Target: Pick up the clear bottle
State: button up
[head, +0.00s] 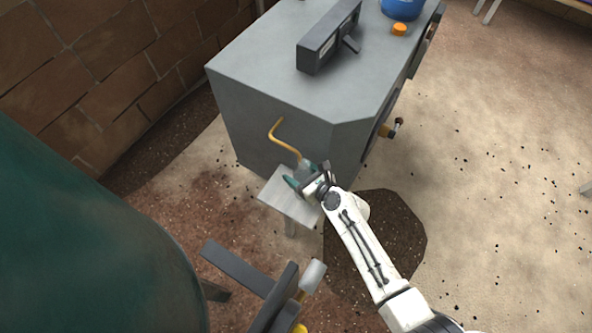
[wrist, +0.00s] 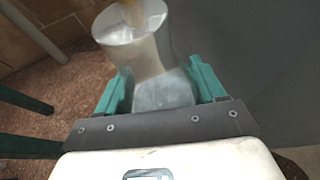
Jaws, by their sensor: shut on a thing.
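The clear bottle (wrist: 163,90) is between the two teal fingers of my gripper (wrist: 160,88) in the wrist view, and the gripper is shut on it. Its pale, see-through body narrows in the middle and has a round end at the top of the picture. In the head view, my gripper (head: 306,183) is over a small pale stand (head: 275,198), in front of the grey machine. A small part of the bottle (head: 304,165) shows there; the fingers hide most of it. I cannot tell whether the bottle touches the stand.
A bent yellow pipe (head: 285,140) comes out of the grey machine (head: 265,65) and ends close to the bottle. A large dark green tank (head: 80,240) fills the left. Dark bars (head: 240,270) and a pale-ended object (head: 313,274) are at the bottom. Floor at right is mostly clear.

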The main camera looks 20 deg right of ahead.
jog(key=s+r, duration=0.1)
jog(key=s+r+p, duration=0.1)
jog(key=r, duration=0.1)
jog(key=s+d+r+p, duration=0.1)
jog(key=r, duration=0.1)
jog(key=shift+s, duration=0.25)
jog(key=d+p+v, duration=0.1)
jog(key=v, duration=0.8)
notch_tip(320, 180, up, 14)
jog(key=m+h+p, duration=0.3)
jog(key=h+p, duration=0.1)
jog(key=p, duration=0.5)
send_over(308, 173)
jog(key=s, duration=0.6)
jog(key=shift+w+a+r+t, duration=0.15)
jog(key=shift+w+a+t, duration=0.1)
jog(key=shift+a+t, duration=0.2)
